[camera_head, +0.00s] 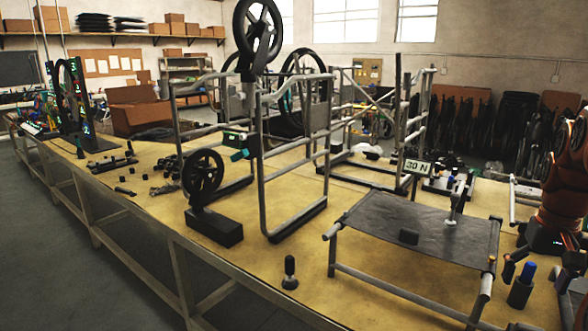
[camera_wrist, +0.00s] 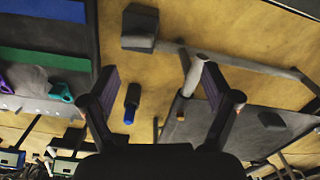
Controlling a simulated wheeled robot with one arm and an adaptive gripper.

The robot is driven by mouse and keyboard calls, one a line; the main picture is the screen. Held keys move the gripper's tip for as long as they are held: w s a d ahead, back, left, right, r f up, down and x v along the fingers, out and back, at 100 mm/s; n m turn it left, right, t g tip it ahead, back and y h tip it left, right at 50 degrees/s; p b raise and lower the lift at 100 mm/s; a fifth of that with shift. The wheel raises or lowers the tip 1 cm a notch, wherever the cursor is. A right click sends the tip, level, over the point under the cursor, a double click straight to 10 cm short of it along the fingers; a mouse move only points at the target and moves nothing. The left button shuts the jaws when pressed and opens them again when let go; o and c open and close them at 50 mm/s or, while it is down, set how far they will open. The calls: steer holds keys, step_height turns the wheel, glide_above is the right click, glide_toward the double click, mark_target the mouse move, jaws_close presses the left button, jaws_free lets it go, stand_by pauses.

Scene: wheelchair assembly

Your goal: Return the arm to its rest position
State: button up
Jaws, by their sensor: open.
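My gripper shows in the wrist view (camera_wrist: 158,88), with its two dark fingers spread apart and nothing held between them. Past the fingers, a dark cylinder with a blue end (camera_wrist: 131,104) shows in the gap. A blue-topped black cylinder (camera_head: 521,289) also stands on the workbench at the right of the head view. Part of my orange arm (camera_head: 566,178) shows at the head view's right edge.
Tall metal side frames (camera_head: 328,150) and a wheel on a black block (camera_head: 203,178) stand farther left. Bare bench shows at the front.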

steer(key=s+a+r+n+p, duration=0.1)
steer(key=s+a+n+p, duration=0.2)
steer(key=a, duration=0.6)
steer(key=s+a+r+p, duration=0.15)
steer(key=s+a, duration=0.35)
steer(key=a, duration=0.5)
steer(key=s+a+f+g+p, duration=0.1)
steer(key=s+a, duration=0.3)
steer(key=s, duration=0.4)
steer(key=s+a+f+n+p, duration=0.1)
steer(key=s+a+f+p, duration=0.2)
steer(key=s, duration=0.5)
steer(key=shift+a+f+n+g+p, duration=0.35)
steer(key=shift+a+p, duration=0.25)
steer(key=shift+a, duration=0.45)
steer(key=shift+c, duration=0.2)
stand_by(1.3)
